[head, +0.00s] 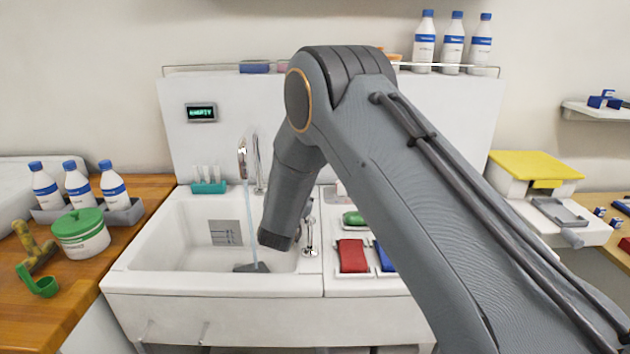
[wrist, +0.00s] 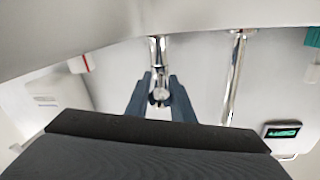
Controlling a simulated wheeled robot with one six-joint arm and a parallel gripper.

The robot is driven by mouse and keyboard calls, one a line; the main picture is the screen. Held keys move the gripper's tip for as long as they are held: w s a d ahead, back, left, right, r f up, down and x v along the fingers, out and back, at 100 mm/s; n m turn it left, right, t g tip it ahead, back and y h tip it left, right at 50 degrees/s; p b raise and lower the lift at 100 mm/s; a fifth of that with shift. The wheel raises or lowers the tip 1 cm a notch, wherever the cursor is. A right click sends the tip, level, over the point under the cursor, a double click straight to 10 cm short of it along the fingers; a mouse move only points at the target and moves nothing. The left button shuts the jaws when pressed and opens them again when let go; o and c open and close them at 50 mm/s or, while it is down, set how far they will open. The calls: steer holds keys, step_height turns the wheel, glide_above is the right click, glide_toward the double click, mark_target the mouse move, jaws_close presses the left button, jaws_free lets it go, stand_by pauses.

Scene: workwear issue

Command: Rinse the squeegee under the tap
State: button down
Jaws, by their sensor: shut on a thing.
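The tap (head: 243,160) stands at the back of the white sink (head: 130,282) and a stream of water (head: 250,215) falls from its spout. The stream meets a flat dark-grey thing (head: 250,267) on the basin floor; it may be the squeegee, but its shape is too unclear to be sure. A chrome lever post (head: 309,236) stands right of the basin. In the wrist view, the two blue-grey fingers of my gripper (wrist: 161,98) are closed around the top of this chrome post (wrist: 155,52).
Left of the sink, a wooden counter (head: 150,192) holds white bottles, a green-lidded tub (head: 81,233) and a green scoop (head: 42,284). A teal holder (head: 208,187) stands behind the basin. Red (head: 352,256) and blue cloths lie right of it. A small display (head: 201,112) hangs above.

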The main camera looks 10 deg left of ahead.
steer(key=shift+a, duration=0.1)
steer(key=c, duration=1.7)
jaws_free()
steer(key=shift+r, duration=0.1)
step_height(320, 180, up, 10)
steer(key=b, duration=0.2)
steer(key=shift+b, duration=0.3)
